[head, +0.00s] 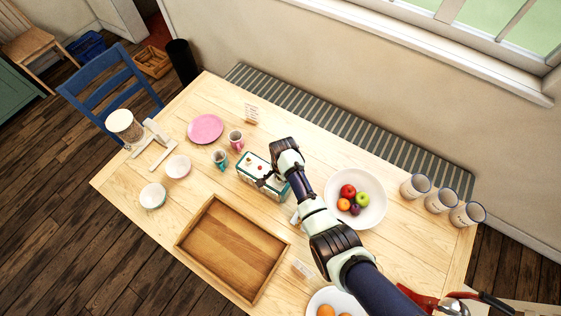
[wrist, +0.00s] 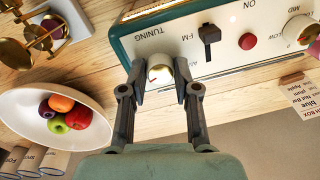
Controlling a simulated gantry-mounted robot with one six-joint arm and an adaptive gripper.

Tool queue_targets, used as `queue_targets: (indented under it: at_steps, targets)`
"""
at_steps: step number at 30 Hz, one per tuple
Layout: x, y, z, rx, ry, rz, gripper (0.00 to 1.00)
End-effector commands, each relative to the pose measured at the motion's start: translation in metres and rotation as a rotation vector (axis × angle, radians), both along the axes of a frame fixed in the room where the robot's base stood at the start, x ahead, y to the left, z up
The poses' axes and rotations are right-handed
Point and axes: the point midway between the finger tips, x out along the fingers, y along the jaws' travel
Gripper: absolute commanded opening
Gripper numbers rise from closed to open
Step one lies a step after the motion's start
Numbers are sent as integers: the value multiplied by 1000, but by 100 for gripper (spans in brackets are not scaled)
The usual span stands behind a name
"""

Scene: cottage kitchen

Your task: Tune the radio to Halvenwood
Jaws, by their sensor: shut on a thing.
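The radio (head: 249,180) is a teal and cream box on the wooden table. In the wrist view its cream face (wrist: 220,40) fills the upper right, marked TUNING, FM and ON. The tuning knob (wrist: 160,73) is round and pale, with a small dark reddish mark on it. My gripper (wrist: 160,78) is shut on this knob, one finger on each side. The fingers hide parts of the knob's sides. In the head view my gripper (head: 264,183) is at the radio, and my arm hides part of it. No station name is readable in these views.
On the radio's face are a dark lever (wrist: 208,38), a red button (wrist: 250,41) and another knob (wrist: 298,28). A fruit bowl (head: 372,216) stands right of my arm. A wooden tray (head: 190,240), mugs (head: 220,160) and a pink plate (head: 206,128) are nearby.

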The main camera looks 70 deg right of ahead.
Motion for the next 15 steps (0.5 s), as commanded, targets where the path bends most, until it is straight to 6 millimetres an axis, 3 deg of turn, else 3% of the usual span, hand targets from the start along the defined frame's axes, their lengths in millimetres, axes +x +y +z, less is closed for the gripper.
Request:
queue_targets:
  at_steps: [6,7,11,15]
  targets:
    - [0,0,1,-1,0,1,0]
    - [0,0,1,-1,0,1,32]
    - [0,0,0,-1,0,1,54]
    - [0,0,0,0,0,1,56]
